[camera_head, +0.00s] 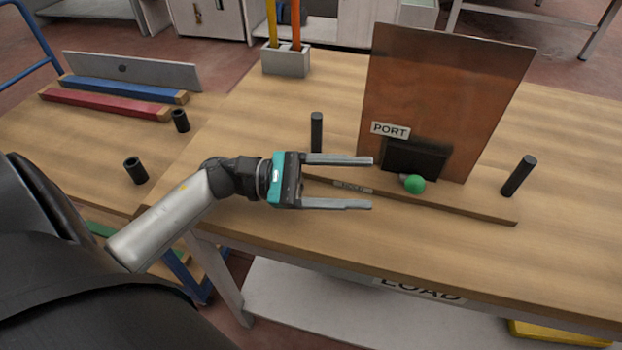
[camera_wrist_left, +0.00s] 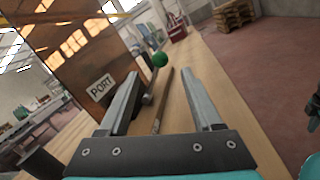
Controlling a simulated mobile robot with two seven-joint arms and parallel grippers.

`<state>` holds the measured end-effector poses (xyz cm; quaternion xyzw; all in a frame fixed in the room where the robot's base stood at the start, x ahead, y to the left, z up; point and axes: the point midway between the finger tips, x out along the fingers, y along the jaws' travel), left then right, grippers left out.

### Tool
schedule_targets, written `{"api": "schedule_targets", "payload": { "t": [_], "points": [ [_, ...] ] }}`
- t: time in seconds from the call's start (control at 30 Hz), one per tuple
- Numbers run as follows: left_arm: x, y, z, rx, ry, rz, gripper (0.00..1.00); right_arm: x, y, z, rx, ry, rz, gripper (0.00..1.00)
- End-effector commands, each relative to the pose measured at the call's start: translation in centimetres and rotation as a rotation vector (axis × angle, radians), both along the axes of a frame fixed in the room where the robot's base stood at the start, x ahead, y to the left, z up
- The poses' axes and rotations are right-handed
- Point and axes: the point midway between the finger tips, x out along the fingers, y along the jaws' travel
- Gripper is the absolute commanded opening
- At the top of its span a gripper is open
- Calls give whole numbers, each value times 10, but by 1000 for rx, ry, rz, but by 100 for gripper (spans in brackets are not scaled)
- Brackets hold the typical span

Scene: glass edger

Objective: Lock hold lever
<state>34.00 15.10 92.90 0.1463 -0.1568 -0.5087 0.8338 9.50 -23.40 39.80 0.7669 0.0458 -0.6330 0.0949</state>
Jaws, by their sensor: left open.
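The hold lever's green ball knob (camera_head: 414,184) sits low in front of the black block (camera_head: 415,158) at the foot of the upright brown panel (camera_head: 440,95) marked PORT. My left gripper (camera_head: 372,182) is open and empty, to the left of the knob and apart from it, with its fingers pointing toward it. In the left wrist view the green knob (camera_wrist_left: 160,59) shows beyond and between the open fingertips of my left gripper (camera_wrist_left: 160,73). The lever's arm is mostly hidden in the head view.
A thin wooden strip (camera_head: 460,206) runs along the table in front of the panel. Black pegs stand at the left (camera_head: 316,132) and right (camera_head: 518,176). A grey block (camera_head: 285,60) holding coloured sticks stands behind. The table's front right is clear.

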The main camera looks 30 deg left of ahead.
Motion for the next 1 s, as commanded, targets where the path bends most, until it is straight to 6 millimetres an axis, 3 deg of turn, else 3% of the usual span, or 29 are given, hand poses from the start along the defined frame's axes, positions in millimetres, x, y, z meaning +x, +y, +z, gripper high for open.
{"api": "schedule_targets", "payload": {
  "t": [0.1, 0.3, 0.7, 1.0],
  "points": [
    [-11, 23, -5, 2, 5, 3, 66, 9, 1, 1, 1, -11, 1, 0],
    [-23, 48, -7, 0, 2, 0, 66, 18, 2, 3, 2, -18, 1, 0],
    [-27, 56, -7, 0, 0, 0, 66, 14, 1, 2, -1, -12, 1, 0],
    [-26, 52, -3, 9, 4, -14, 35, 13, 1, 9, -1, -10, 0, 0]
  ]
}}
